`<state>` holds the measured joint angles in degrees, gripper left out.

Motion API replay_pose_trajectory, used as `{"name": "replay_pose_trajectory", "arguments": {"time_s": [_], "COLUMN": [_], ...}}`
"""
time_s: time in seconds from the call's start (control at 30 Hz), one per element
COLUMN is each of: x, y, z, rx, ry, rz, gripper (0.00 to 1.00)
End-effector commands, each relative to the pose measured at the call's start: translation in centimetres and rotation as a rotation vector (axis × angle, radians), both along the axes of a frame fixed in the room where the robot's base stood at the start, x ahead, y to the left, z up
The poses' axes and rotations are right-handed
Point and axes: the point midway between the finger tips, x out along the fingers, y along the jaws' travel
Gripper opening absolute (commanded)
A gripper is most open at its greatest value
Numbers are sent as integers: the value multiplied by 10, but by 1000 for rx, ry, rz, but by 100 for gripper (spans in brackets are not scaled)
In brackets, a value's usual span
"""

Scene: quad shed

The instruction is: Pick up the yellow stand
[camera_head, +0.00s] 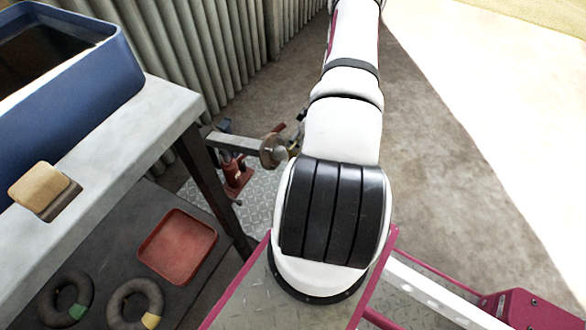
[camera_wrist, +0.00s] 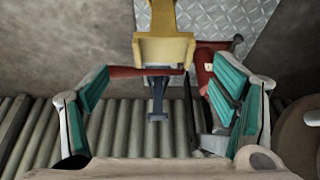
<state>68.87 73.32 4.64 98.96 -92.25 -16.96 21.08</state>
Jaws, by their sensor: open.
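The yellow stand (camera_wrist: 165,49) shows in the wrist view at the top centre, running out of the top edge of the picture. Its broad near end lies ahead of and between the two fingers of my gripper (camera_wrist: 158,88). The gripper is open, with teal pads facing each other, and nothing is held between them. I cannot tell how far the stand is from the fingertips. In the head view I cannot make out the stand or my gripper; my arm covers much of that area.
A red tool (camera_wrist: 203,66) and a dark blue part (camera_wrist: 158,101) crowd the stand. Tread plate (camera_wrist: 225,17) lies beneath. In the head view, a workbench (camera_head: 165,112) with a blue bin (camera_head: 75,105) stands left; a red tray (camera_head: 178,246) is below. Floor at right is clear.

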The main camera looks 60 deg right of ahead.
Motion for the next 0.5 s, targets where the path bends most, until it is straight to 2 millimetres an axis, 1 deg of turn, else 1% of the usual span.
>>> {"name": "replay_pose_trajectory", "arguments": {"time_s": [0.03, 0.27, 0.37, 0.5], "x": [2, 5, 7, 11], "y": [1, 1, 3, 6], "z": [-6, -14, -24, -42], "rx": [1, 0, 1, 2], "ry": [-1, 0, -1, -2], "rz": [-1, -1, -2, -2], "gripper": [80, 80, 80, 80]}}
